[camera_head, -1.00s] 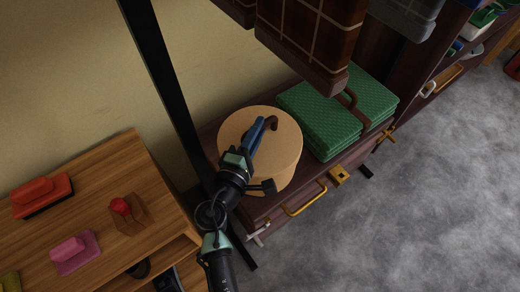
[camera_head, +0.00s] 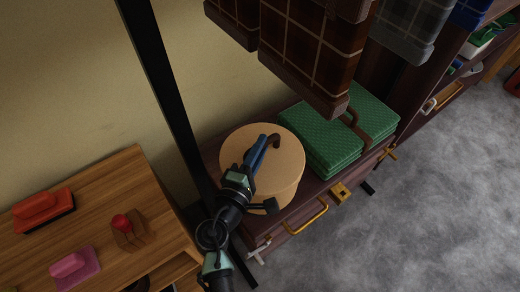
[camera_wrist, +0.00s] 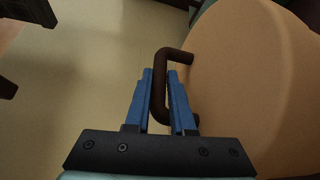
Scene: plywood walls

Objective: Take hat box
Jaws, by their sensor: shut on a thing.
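The tan lid (camera_wrist: 240,80) fills the right of that view. In the head view I cannot tell whether the box touches the chest top.
Plaid garments (camera_head: 310,50) hang above. A black post (camera_head: 160,90) stands close on the left. A wooden table (camera_head: 90,200) with brushes is at left. Grey floor at right is open.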

